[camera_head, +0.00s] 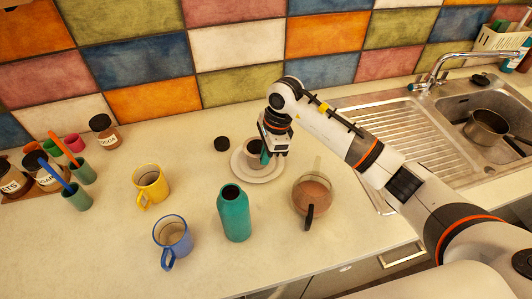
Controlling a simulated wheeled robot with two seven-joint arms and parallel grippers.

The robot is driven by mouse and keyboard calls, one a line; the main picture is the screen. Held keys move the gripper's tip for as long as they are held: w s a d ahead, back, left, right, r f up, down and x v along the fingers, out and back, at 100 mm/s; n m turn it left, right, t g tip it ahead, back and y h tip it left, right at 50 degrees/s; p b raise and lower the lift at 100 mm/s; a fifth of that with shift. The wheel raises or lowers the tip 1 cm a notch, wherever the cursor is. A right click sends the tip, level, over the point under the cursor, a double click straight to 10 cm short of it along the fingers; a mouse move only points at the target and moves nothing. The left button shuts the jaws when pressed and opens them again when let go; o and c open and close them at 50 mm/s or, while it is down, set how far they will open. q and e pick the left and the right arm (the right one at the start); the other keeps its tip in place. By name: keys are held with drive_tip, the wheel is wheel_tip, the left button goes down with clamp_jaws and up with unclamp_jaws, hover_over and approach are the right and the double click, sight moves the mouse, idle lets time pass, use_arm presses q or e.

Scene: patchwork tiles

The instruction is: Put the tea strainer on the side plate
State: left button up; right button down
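A white side plate (262,178) lies on the counter near the middle. A small round piece with a pale rim and dark inside (252,146) is at the plate, partly behind my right gripper. A teal bit (265,158) shows at the fingertips; I cannot tell whether these are parts of the tea strainer. My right gripper (272,153) points down over the plate, its fingers close to these pieces. Its fingertips are too small and covered to show whether they are open or shut. My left gripper is not in view.
A teal bottle (234,213), a glass jug (312,192) with brown content, a yellow mug (151,185) and a blue mug (173,240) stand in front. A black lid (221,144) lies left of the plate. Jars and cups are far left; the sink (466,108) is right.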

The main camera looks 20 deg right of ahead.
drive_tip(key=c, duration=1.6)
unclamp_jaws()
drive_tip(key=shift+f, duration=0.1)
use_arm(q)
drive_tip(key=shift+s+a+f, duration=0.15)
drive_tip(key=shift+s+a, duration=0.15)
